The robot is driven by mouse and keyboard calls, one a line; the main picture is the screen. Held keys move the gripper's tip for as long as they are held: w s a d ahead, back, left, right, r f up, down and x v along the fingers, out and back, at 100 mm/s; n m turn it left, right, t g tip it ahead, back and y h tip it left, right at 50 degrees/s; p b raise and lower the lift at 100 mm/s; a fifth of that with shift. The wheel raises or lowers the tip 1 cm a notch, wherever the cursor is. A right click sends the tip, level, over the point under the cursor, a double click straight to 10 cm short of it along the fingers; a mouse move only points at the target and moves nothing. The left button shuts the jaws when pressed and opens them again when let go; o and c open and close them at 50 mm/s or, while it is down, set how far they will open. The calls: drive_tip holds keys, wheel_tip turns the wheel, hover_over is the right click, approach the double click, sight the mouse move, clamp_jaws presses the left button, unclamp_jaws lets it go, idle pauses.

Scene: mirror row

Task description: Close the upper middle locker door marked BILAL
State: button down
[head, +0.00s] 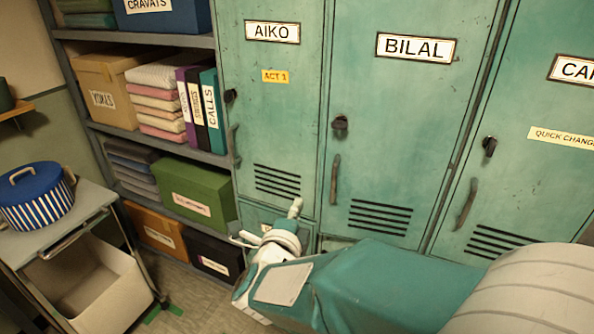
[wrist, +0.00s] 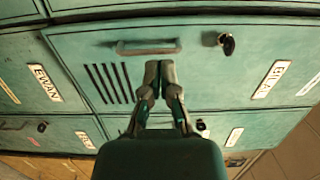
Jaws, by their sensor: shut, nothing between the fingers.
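The green locker door marked BILAL (head: 400,135) is in the middle of the upper row in the head view. It looks about flush with the doors beside it; I cannot tell if a small gap remains. Its handle (head: 335,179) and lock knob (head: 340,123) are on its left side. In the wrist view the same door (wrist: 200,85) fills the middle, turned sideways, with its nameplate (wrist: 275,79) at right. My gripper (wrist: 159,68) is shut and empty in front of this door, near its vent slots. I cannot tell whether it touches. In the head view it is low, left of my forearm.
The AIKO door (head: 275,125) is at left, and another door (head: 540,95) with a partly cut-off name is at right; both look closed. Shelves with boxes stand further left. A trolley (head: 60,225) with a striped blue pot (head: 38,197) is at the far left.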

sight(321, 165)
drive_tip(key=w+d, duration=0.1)
drive_tip(key=w, duration=0.3)
drive_tip(key=w+d, duration=0.1)
drive_tip(key=w, duration=0.4)
drive_tip(key=w+d, duration=0.2)
drive_tip(key=w, duration=0.2)
drive_tip(key=shift+w+r, duration=0.1)
drive_tip(key=shift+w, duration=0.25)
drive_tip(key=shift+a, duration=0.15)
